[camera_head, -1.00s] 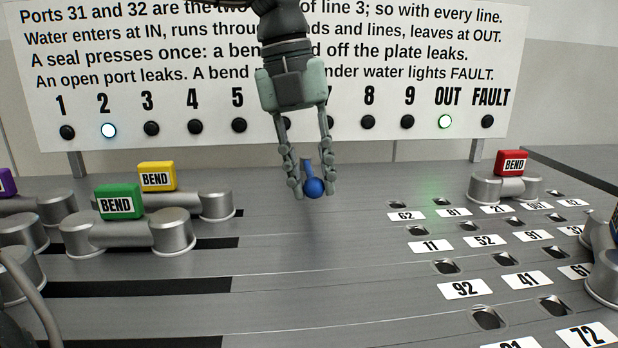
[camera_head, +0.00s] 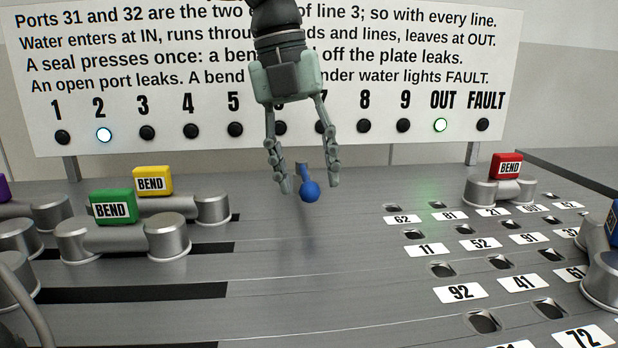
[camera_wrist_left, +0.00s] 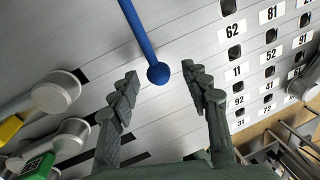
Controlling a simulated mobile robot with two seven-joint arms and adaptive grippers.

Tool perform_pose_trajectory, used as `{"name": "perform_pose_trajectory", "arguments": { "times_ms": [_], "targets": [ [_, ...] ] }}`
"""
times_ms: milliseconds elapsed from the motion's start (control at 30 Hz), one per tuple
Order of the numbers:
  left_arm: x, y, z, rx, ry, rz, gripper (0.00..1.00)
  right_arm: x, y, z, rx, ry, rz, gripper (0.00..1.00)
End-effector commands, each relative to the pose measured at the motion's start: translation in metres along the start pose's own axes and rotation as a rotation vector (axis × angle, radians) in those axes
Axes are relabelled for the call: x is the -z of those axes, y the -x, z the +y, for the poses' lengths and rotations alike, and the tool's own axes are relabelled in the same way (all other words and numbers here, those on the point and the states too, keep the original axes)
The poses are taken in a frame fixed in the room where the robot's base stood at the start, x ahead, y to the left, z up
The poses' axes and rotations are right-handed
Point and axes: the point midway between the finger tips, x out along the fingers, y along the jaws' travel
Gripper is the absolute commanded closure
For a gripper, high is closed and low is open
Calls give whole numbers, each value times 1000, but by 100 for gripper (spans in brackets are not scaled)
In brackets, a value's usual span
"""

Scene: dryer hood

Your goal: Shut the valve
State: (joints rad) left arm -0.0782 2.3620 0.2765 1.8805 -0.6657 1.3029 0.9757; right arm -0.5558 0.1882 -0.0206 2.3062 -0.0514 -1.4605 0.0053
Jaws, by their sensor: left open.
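The valve shows as a blue lever with a round ball knob (camera_head: 310,191), standing over the grey plate near the middle of the head view. In the left wrist view the blue lever (camera_wrist_left: 138,32) runs down from the top edge to its ball. My left gripper (camera_head: 311,186) reaches down from above. It is open, with one finger on each side of the knob and visible gaps between. In the left wrist view my left gripper (camera_wrist_left: 160,72) also shows its fingers spread, with the ball between the tips. The lever's base is hidden. My right gripper is not in view.
Green (camera_head: 113,207), yellow (camera_head: 153,181) and red (camera_head: 507,166) BEND blocks sit on metal pipe bends. Numbered ports (camera_head: 460,292) fill the right side. On the sign board (camera_head: 200,85) behind, lamps 2 (camera_head: 104,135) and OUT (camera_head: 440,125) are lit. The plate in front of the knob is clear.

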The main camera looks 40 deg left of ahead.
Motion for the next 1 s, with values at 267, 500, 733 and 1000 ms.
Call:
{"name": "perform_pose_trajectory", "arguments": {
  "times_ms": [267, 500, 733, 1000],
  "targets": [
    [-1, 60, -1, 2, 0, -5, 53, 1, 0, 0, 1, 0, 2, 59],
    [0, 97, 0, 1, 0, -3, 53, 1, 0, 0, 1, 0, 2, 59],
    [0, 106, 0, 1, -1, 0, 53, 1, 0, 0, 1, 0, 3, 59],
    [0, 105, 0, 1, -1, -1, 53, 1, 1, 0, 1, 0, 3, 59]
  ]
}}
